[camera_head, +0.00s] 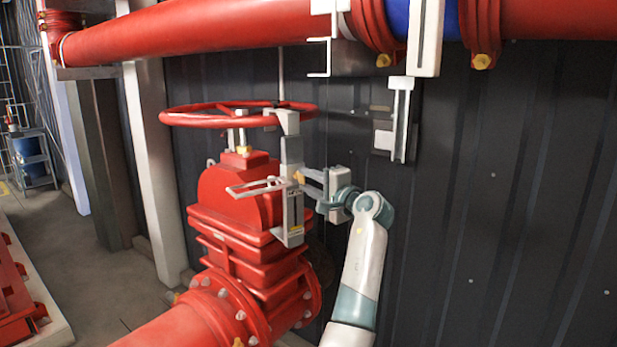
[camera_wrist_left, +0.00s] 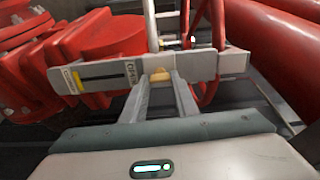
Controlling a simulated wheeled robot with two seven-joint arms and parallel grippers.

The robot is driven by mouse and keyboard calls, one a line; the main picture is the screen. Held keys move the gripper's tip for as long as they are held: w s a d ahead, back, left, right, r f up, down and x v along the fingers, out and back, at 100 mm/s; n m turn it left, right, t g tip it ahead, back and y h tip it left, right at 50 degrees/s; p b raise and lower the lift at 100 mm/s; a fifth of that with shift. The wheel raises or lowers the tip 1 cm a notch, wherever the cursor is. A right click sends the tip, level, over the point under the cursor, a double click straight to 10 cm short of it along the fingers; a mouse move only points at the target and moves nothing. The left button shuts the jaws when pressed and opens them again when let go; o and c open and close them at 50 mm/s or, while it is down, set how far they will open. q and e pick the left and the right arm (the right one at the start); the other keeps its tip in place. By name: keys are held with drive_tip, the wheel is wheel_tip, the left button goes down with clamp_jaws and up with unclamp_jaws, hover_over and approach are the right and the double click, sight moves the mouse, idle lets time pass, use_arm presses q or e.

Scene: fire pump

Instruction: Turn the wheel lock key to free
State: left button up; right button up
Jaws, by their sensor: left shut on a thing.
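A red handwheel (camera_head: 238,116) sits on top of a red valve (camera_head: 237,190). A grey lock bracket (camera_head: 293,205) stands upright beside the valve, its hooked top over the wheel rim. It also shows in the left wrist view (camera_wrist_left: 205,66), with a slot and an OPEN label. A small yellow key (camera_head: 298,177) is on the bracket's side, and it also shows in the left wrist view (camera_wrist_left: 160,76). My left gripper (camera_head: 306,180) has its fingertips on both sides of the key in the left wrist view (camera_wrist_left: 160,84), shut on it. The key's turn angle is hard to read.
A large red pipe (camera_head: 190,30) runs across the top. A dark ribbed wall (camera_head: 500,200) is close behind the valve. A grey wall bracket (camera_head: 401,120) hangs to the right of the wheel. Open floor (camera_head: 75,260) lies at the left.

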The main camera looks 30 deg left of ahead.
use_arm(q)
drive_tip(key=shift+r+m, duration=0.1)
drive_tip(key=shift+m, duration=0.2)
drive_tip(key=o, duration=0.8)
drive_tip(key=shift+a, duration=0.1)
drive_tip(key=b+v, duration=0.7)
drive_tip(key=v, duration=1)
drive_tip(key=shift+d+b, duration=0.2)
drive_tip(key=shift+b, duration=0.2)
